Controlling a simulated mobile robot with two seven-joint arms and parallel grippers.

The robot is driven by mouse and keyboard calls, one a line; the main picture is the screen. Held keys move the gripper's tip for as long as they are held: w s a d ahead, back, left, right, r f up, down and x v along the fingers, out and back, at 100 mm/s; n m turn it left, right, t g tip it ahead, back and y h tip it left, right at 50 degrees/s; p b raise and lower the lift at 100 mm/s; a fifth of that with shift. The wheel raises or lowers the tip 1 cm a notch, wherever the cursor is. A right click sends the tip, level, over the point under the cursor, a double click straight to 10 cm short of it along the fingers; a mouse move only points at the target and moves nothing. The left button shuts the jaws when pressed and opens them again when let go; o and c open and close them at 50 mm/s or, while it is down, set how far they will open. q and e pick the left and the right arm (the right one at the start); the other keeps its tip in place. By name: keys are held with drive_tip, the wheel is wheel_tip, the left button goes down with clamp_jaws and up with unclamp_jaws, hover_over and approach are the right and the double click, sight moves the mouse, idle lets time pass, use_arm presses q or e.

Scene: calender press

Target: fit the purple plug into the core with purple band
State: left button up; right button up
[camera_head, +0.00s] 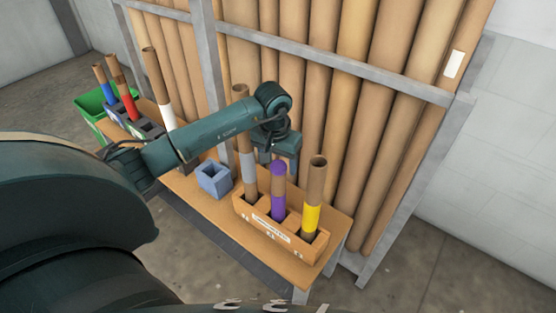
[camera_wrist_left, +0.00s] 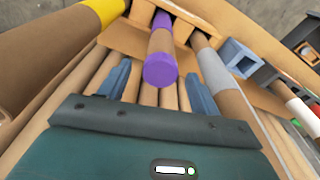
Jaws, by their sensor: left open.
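The core with purple band (camera_head: 279,204) stands upright in the middle slot of a wooden holder. The purple plug (camera_head: 278,167) sits at its top end, with brown core between plug and band. In the left wrist view the plug (camera_wrist_left: 160,73) shows as a purple disc covering the core's end; how deep it sits I cannot tell. My left gripper (camera_head: 281,156) is open just above and behind the core's top. In the wrist view its two fingers are apart, one on each side of the plug, with visible gaps. My right gripper is not in view.
The wooden holder (camera_head: 262,228) also carries a grey-banded core (camera_head: 249,163) and a yellow-banded core (camera_head: 311,216) close beside. A blue-grey open box (camera_head: 214,180) stands left on the bench. Further left are more banded cores and a green crate (camera_head: 88,106). Tall brown tubes (camera_head: 352,70) stand behind.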

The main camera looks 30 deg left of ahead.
use_arm(q)
wheel_tip(320, 180, up, 13)
drive_tip(key=s, duration=0.1)
drive_tip(key=shift+s, duration=0.3)
drive_tip(key=shift+d, duration=0.1)
idle(0.6)
